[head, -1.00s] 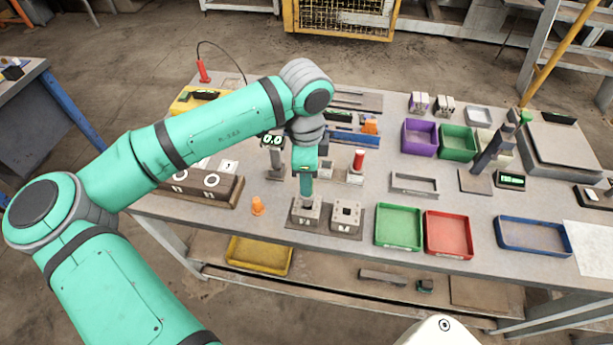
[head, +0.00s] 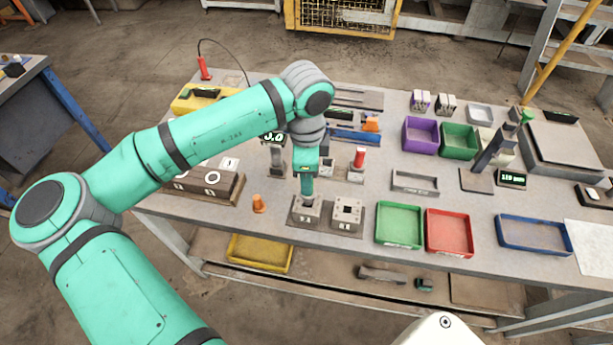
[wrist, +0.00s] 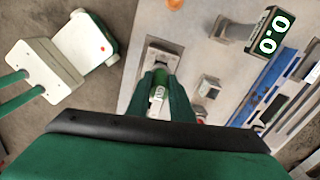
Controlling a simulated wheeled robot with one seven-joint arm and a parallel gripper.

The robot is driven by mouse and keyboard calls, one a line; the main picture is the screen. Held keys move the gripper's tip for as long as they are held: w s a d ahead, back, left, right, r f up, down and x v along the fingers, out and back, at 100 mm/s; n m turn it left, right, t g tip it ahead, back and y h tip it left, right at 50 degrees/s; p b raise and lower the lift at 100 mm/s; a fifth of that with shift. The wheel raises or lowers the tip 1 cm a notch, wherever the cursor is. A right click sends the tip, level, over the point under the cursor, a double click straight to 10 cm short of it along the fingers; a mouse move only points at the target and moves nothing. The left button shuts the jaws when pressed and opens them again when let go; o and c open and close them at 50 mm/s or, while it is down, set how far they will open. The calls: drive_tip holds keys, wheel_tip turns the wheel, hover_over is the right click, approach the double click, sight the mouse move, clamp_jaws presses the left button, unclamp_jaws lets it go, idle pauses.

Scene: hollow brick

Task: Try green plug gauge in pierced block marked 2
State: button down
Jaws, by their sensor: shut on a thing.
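My gripper (head: 306,192) points straight down at the left of two grey pierced blocks. In the wrist view my gripper (wrist: 160,84) is shut on a small pale piece with some green, the plug gauge (wrist: 157,94). The left pierced block (head: 305,213) lies right under the fingers, and they hide its hole. I cannot tell how far the gauge is in the hole. The right pierced block (head: 347,216) stands beside it with its dark hole open upward. The marks on the block fronts are too small to read surely.
A red-topped gauge (head: 359,158) stands behind the blocks. An orange cone-like piece (head: 258,203) is to the left, near a wooden stand (head: 209,182). A green tray (head: 399,225) and a red tray (head: 449,232) lie to the right.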

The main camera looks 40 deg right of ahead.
drive_tip(key=shift+f, duration=0.9)
drive_tip(key=shift+w+a+f, duration=0.1)
drive_tip(key=shift+d+f, duration=0.2)
drive_tip(key=shift+f, duration=0.1)
drive_tip(key=shift+a+f, duration=0.1)
drive_tip(key=shift+f, duration=0.7)
idle(0.3)
drive_tip(key=shift+r, duration=0.15)
idle(0.8)
drive_tip(key=shift+r, duration=4.55)
